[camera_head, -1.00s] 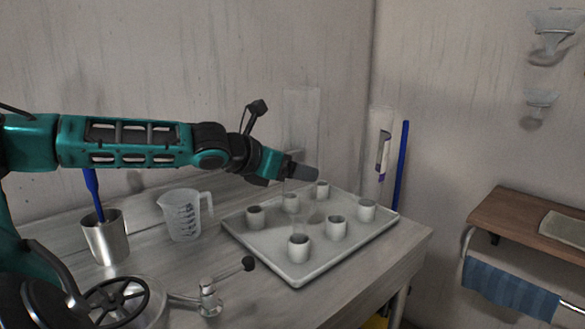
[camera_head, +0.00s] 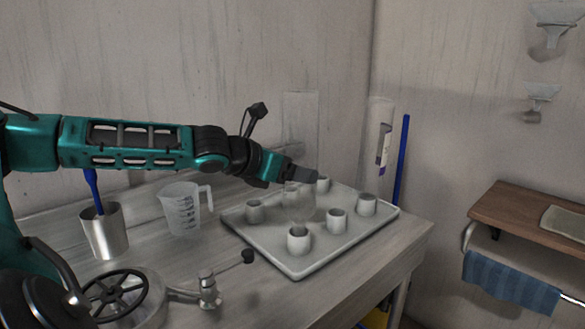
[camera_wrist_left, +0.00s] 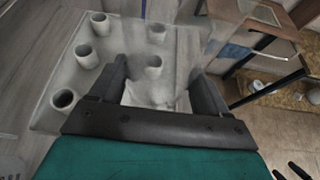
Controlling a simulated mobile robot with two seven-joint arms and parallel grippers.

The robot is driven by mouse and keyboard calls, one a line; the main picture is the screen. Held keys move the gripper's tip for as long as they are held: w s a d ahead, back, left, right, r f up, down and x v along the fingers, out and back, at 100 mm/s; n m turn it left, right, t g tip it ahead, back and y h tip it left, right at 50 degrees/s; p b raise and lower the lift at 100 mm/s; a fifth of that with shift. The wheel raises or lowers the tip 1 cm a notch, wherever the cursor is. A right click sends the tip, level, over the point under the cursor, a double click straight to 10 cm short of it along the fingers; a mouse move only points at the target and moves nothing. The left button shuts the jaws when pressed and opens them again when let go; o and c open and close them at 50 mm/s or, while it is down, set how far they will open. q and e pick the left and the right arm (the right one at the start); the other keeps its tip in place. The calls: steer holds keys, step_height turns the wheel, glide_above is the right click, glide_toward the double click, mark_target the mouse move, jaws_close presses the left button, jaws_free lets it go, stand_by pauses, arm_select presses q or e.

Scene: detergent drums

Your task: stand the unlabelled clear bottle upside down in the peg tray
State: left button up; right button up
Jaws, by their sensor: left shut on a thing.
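My left gripper (camera_head: 303,174) is above the peg tray (camera_head: 296,275), shut on a see-through bottle (camera_head: 298,208). The bottle hangs below the fingers, just above or behind the front peg (camera_head: 299,239); I cannot tell whether it touches it. No label shows on it, and its faint outline does not show which end is down. The tray is pale grey with several white hollow pegs. In the left wrist view the bottle (camera_wrist_left: 152,95) is a blurred clear shape between my fingers, with pegs (camera_wrist_left: 86,57) beyond and to the left. My right gripper is not in view.
A measuring jug (camera_head: 183,209) and a steel cup (camera_head: 105,234) with a blue-handled tool stand left of the tray. A metal device with a handwheel (camera_head: 118,297) is at front left. A clear bottle with a purple-and-white label (camera_head: 384,147) stands behind the tray.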

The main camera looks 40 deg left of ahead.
mark_target(286, 184)
arm_select(q)
steer(key=shift+f+b, duration=1)
steer(key=shift+f, duration=0.8)
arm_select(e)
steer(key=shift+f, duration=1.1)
arm_select(q)
steer(key=o, duration=1.1)
steer(key=shift+r, duration=0.1)
steer(key=v, duration=1.3)
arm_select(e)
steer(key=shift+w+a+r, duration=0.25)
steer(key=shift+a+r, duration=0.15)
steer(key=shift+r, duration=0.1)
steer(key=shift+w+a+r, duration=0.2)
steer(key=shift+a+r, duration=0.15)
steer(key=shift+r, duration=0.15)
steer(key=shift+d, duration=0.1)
